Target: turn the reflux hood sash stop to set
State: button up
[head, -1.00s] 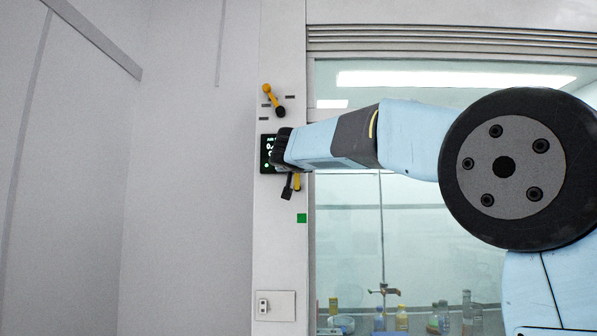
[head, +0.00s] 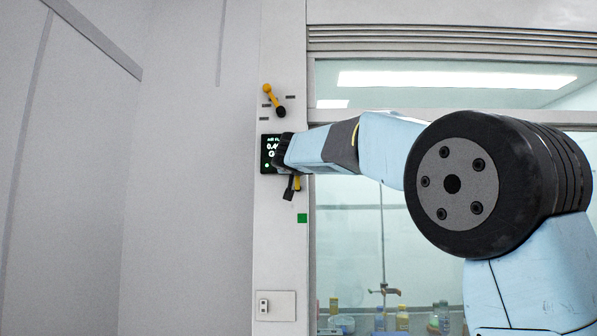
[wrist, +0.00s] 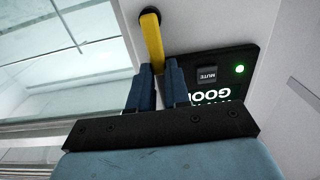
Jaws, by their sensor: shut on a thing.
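A yellow lever (wrist: 152,40) stands out from the hood's front post in the wrist view. My gripper (wrist: 158,75) is shut on it, one dark blue finger on each side. In the head view only a short yellow piece of this lever (head: 297,184) shows below my wrist, beside a dark finger of my gripper (head: 289,188). Another yellow lever with a black end (head: 272,98) sits higher on the post, tilted, with small dark marks around it. I cannot read a label telling which lever is the sash stop.
A lit display panel (head: 269,153) is on the post close to my gripper; its mute button (wrist: 207,75) shows in the wrist view. A green square (head: 302,218) and a switch plate (head: 275,305) are below. Bottles (head: 402,318) stand behind the glass at right.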

grip_shut()
